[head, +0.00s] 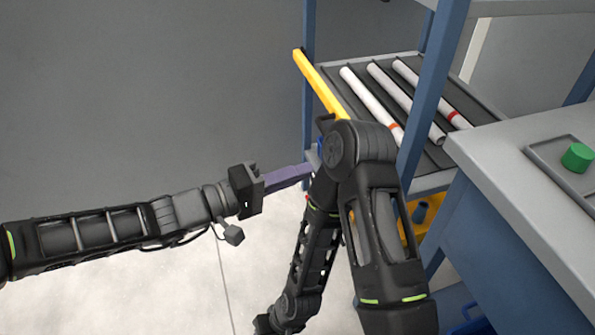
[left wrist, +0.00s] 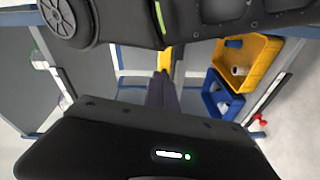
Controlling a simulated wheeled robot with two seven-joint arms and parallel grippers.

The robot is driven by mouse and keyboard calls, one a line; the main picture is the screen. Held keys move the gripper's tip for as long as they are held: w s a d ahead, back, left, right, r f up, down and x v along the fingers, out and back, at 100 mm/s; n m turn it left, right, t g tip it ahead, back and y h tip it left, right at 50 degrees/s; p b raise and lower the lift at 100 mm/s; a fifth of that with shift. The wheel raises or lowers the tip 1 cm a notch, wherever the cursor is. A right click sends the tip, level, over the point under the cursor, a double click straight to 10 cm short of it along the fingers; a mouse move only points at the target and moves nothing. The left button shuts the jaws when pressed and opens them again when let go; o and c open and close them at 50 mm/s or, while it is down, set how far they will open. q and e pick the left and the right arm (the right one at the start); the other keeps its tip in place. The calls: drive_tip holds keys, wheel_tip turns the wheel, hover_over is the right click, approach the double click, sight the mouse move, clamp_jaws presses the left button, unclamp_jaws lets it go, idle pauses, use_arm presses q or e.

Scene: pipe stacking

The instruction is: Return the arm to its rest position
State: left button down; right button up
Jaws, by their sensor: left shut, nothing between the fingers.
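My left gripper (head: 312,170) reaches in from the left in the head view. Its long purple-grey fingers are together with nothing between them, and their tips are close to my right arm, in front of the blue rack. The fingers also show in the left wrist view (left wrist: 162,92), pointing away from the camera. My right arm (head: 385,220) rises from the bottom, bends at a large black joint and runs down again towards the floor. Its gripper end is cut off at the bottom edge, so its fingers cannot be seen.
Three white pipes (head: 374,105) lie on the grey sloped rack shelf (head: 440,155), beside a yellow rail (head: 320,83). A yellow bin (left wrist: 262,52) and blue bin (left wrist: 212,84) are below. Floor at left is clear.

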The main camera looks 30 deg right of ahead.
idle(0.3)
